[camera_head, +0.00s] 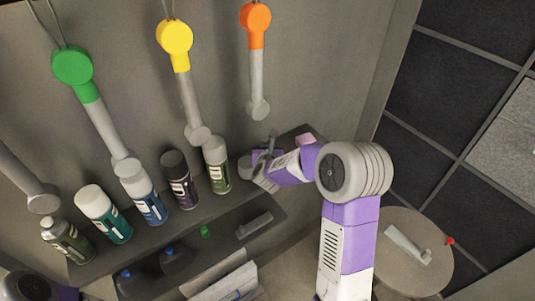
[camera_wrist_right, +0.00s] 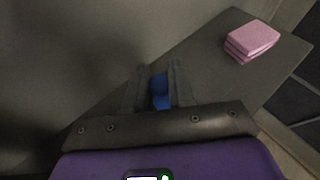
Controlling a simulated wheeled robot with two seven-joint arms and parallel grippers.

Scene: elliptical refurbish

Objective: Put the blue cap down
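The blue cap (camera_wrist_right: 159,90) shows in the right wrist view between the two fingers of my right gripper (camera_wrist_right: 159,86). The fingers appear to touch it on both sides, so the gripper is shut on it. In the head view my right gripper (camera_head: 262,165) is at the right end of the upper shelf (camera_head: 225,199), right of the row of spray cans. The cap cannot be made out there. Whether the cap touches the shelf is hard to tell. My left gripper is not in view; only part of my left arm shows at the bottom left.
Several spray cans, including a green one (camera_head: 217,165) and a blue one (camera_head: 141,192), stand left of my right gripper. A stack of pink sponges (camera_wrist_right: 252,40) lies beyond it on the shelf. A round table (camera_head: 429,273) stands right.

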